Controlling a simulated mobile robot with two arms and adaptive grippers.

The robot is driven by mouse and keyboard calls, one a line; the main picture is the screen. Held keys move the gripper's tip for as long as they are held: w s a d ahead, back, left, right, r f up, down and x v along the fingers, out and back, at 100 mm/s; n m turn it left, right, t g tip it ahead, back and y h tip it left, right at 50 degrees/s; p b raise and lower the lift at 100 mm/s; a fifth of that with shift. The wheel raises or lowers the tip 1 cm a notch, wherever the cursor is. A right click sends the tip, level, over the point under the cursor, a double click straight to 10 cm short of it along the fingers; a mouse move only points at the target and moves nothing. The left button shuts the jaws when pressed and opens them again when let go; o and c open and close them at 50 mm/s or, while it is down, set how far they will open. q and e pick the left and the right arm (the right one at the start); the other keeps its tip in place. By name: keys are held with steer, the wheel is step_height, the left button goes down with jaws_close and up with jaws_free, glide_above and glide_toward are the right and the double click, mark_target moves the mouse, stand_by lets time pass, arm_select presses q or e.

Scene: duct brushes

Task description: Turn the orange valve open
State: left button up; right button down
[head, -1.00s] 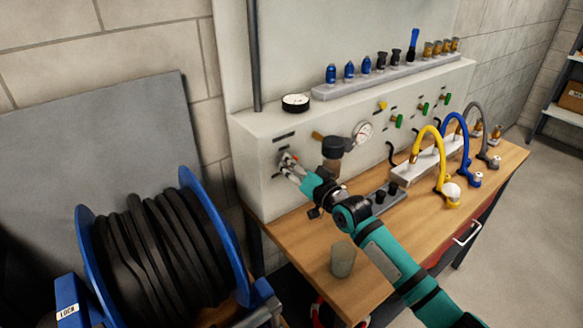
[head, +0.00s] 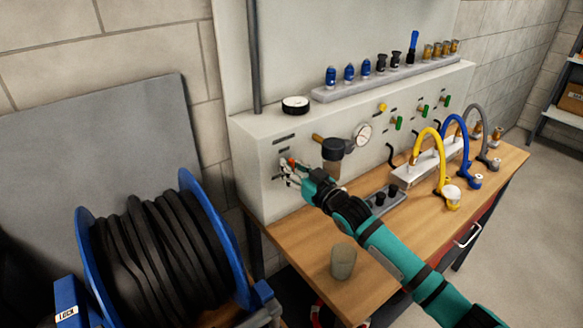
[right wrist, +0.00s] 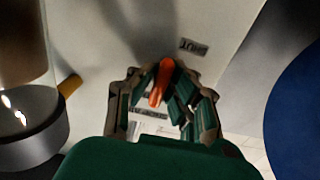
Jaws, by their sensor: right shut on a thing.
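The orange valve handle (right wrist: 161,82) shows in the right wrist view between my finger pads, running nearly upright in the picture with a slight tilt. In the head view only a small orange bit of it (head: 291,161) shows at the left end of the grey panel's front. My right gripper (head: 287,171) is at the panel there, shut on the handle. Its fingers (right wrist: 163,100) hide part of the handle and the valve body. A label that looks like "SHUT" (right wrist: 193,47) lies right of the handle's upper end; another label is partly covered below. My left gripper is not in view.
A dark-topped filter (head: 333,150) and a gauge (head: 362,134) sit right of my gripper on the panel (head: 250,165). A cup (head: 343,262) stands on the wooden bench below my arm. A blue hose reel (head: 165,250) is at left.

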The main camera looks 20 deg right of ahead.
steer(key=shift+f, duration=0.1)
stand_by(0.3)
steer(key=c, duration=1.3)
jaws_free()
steer(key=shift+c, duration=0.2)
steer(key=v, duration=1.2)
